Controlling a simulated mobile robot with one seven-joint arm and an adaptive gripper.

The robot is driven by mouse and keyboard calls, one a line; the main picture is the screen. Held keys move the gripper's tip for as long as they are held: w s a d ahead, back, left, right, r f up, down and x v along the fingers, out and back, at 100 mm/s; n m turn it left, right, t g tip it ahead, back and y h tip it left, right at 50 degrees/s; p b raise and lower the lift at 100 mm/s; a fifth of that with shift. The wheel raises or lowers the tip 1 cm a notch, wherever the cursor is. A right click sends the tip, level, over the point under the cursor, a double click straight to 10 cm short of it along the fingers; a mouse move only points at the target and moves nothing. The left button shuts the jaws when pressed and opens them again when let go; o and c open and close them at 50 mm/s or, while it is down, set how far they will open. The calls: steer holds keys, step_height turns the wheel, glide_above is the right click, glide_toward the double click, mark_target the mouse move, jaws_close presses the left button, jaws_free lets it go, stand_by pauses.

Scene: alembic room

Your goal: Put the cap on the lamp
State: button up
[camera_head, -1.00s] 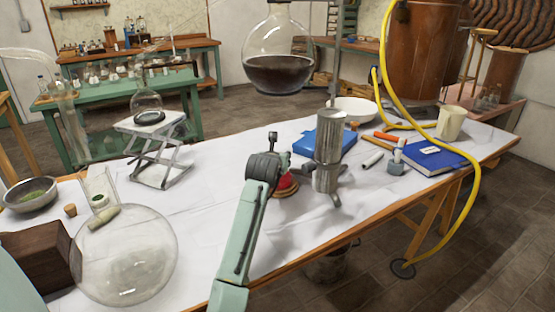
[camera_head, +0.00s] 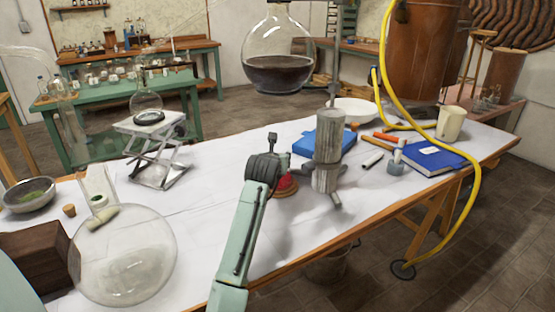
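My gripper (camera_head: 268,157) is dark, at the end of my pale green arm, over the middle of the white-covered table. A red object with a brass-coloured base (camera_head: 286,186) stands just right of it, partly hidden by the gripper; I cannot tell if they touch. A small grey-blue piece with a white top (camera_head: 396,167), perhaps the lamp, stands farther right beside the blue book. I cannot clearly make out a cap. The fingertips are too small and turned away to show whether they are open or hold anything.
A metal cylinder with a rod (camera_head: 328,152) stands close right of my gripper. A large round flask of dark liquid (camera_head: 279,65) is above and behind. A blue book (camera_head: 433,157) and yellow hose (camera_head: 476,200) are right. A glass globe (camera_head: 125,260) is front left.

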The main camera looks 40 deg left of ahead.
steer(key=shift+f+b, duration=0.6)
steer(key=shift+b, duration=0.1)
stand_by(0.8)
stand_by(0.3)
steer(key=o, duration=1.2)
